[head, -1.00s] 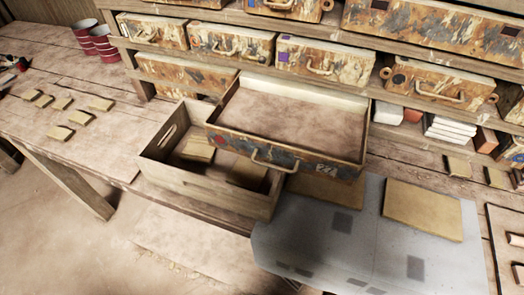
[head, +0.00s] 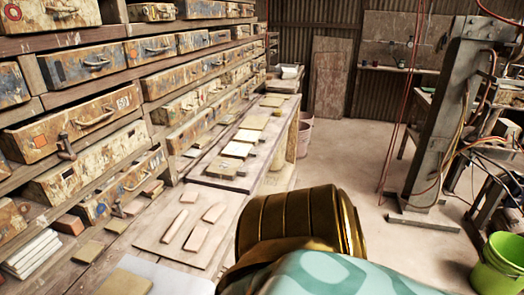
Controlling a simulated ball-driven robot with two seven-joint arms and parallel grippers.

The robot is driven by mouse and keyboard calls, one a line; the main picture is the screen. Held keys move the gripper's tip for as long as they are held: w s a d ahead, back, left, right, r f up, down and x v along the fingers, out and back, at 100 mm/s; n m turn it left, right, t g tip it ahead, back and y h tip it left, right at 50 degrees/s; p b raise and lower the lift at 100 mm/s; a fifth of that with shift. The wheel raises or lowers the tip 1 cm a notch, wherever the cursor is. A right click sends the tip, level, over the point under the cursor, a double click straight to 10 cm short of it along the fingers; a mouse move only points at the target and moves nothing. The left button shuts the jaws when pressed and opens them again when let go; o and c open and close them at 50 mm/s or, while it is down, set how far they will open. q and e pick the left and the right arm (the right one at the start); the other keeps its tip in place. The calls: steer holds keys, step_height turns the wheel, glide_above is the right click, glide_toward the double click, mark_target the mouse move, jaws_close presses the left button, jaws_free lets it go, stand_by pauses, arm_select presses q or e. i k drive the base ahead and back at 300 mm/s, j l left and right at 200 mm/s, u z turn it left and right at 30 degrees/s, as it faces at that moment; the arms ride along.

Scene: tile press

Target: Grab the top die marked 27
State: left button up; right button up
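I see no die marked 27 in the head view. A rack on the left holds several rust-stained drawers with handles. One drawer (head: 75,128) carries a number that looks like 501. A lower drawer (head: 120,183) has dark marks near its right end that I cannot read. A bronze and teal link of my own arm fills the bottom centre and hides part of the bench and floor. Neither gripper shows.
A wooden bench (head: 150,225) runs along the rack, with a board of several pale tile pieces (head: 187,232) and more tiles beyond. White blocks (head: 32,252) stack at lower left. A grey metal column (head: 440,125) and green bucket (head: 500,262) stand right. The middle floor is open.

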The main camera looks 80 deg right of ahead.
mark_target(224, 168)
steer(key=z, duration=0.4)
steer(key=l+z, duration=0.15)
steer(key=z, duration=0.7)
steer(key=l+z, duration=0.15)
steer(key=z, duration=0.3)
steer(key=l+z, duration=0.1)
steer(key=z, duration=0.3)
steer(key=i+l+u, duration=0.2)
steer(key=u, duration=0.25)
steer(key=i+l+u, duration=0.1)
steer(key=l+u, duration=0.4)
